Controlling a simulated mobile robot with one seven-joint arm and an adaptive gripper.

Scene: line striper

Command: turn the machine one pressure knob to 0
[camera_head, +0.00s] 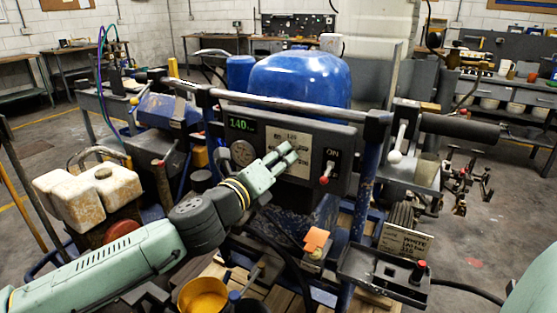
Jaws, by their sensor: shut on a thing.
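The machine one control panel (330,137) is a dark box under a metal handlebar. Its green display (242,125) reads 140. A round gauge (243,153) sits below the display. My pale green gripper (290,152) reaches the panel from the lower left, in front of a light label plate (298,138). Its fingers are closed at the plate, on what I take to be the pressure knob. The knob itself is hidden by the fingers, so its angle cannot be read.
Right of my gripper, a red-tipped switch (325,176) sits under the word ON. A blue tank (302,78) stands behind the panel. A white jug (88,198) is at left. A yellow bucket (203,296) and a black tray (385,274) are below. Open floor lies at far right.

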